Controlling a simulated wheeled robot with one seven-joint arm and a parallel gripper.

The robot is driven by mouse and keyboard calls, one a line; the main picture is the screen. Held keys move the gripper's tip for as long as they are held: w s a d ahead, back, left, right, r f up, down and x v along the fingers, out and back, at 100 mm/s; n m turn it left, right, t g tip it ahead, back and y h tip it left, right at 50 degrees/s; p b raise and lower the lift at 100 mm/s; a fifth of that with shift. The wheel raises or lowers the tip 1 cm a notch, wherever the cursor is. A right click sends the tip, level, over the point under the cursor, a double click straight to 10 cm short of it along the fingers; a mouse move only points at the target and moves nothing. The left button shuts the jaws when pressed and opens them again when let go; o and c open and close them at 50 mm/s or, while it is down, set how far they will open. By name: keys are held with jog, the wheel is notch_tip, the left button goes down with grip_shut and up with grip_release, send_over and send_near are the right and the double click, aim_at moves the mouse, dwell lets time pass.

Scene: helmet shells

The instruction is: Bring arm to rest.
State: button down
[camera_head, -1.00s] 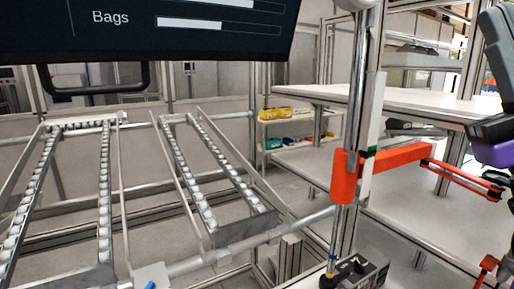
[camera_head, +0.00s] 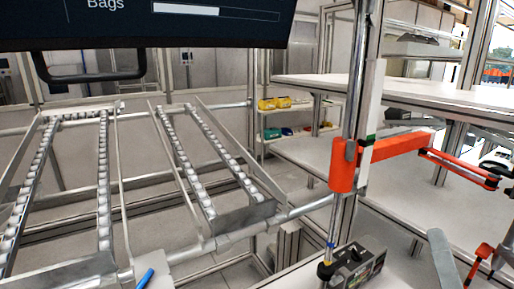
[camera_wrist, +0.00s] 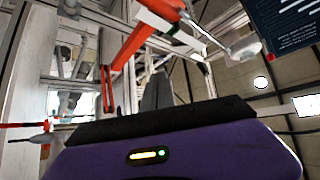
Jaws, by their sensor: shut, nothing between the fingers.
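My gripper (camera_wrist: 157,88) shows in the wrist view as grey fingers close together beyond the black edge of its purple body. The fingers are shut and nothing shows between them. They point up toward an orange-red jointed arm on a post and metal framing, with no clear contact. In the head view the purple gripper body is out of frame. A grey rounded piece stands at the bottom right of that view, and I cannot tell whether it is part of my gripper.
The orange-red jointed arm (camera_head: 400,147) reaches right from a metal post. White shelves (camera_head: 400,92) stand behind it. Sloped roller rails (camera_head: 205,165) fill the left. A dark screen (camera_head: 150,22) hangs above. A blue pen-like item (camera_head: 146,277) lies at the bottom.

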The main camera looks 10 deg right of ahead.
jog(key=s+a+f+n+g+y, duration=0.1)
jog(key=s+a+f+n+g, duration=0.2)
jog(key=s+f, duration=0.5)
jog(key=s+a+f+n+g+y, duration=0.2)
jog(key=s+a+f+n+g, duration=0.1)
jog(key=s+f, duration=0.5)
jog(key=s+a+f+n+g+y, duration=0.2)
jog(key=s+a+f+n, duration=0.3)
jog(key=s+f, duration=0.3)
jog(key=s+n, duration=0.1)
jog(key=s, duration=0.1)
jog(key=shift+s+a+f+n+g, duration=0.2)
jog(key=shift+s+a+n+g, duration=0.1)
jog(key=shift+a+n+g, duration=0.1)
